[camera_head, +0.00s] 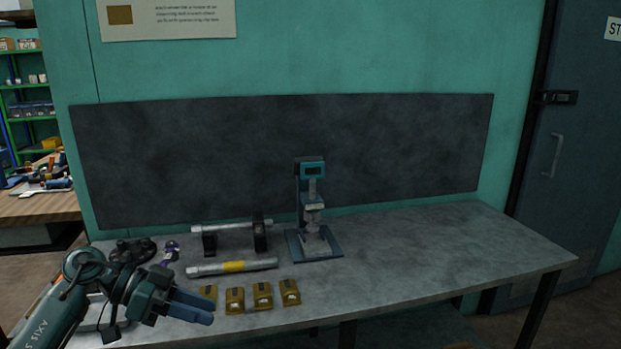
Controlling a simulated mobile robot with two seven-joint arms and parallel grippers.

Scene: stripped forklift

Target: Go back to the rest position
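My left arm comes in at the lower left. Its gripper (205,308) is over the front left part of the grey workbench (420,258), with its blue fingers pointing right. The two fingers lie close together in this view, and I cannot tell whether there is a gap between them. I see nothing held in them. The gripper hides part of the bench and partly covers the leftmost of several small brass-coloured blocks (235,300). My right gripper is not in view.
A blue-grey press-like device (313,215) stands at the back of the bench. Left of it are a bar on two black supports (232,228) and a grey cylinder with a yellow band (232,267). The bench's right half is clear. Shelves (30,90) stand far left.

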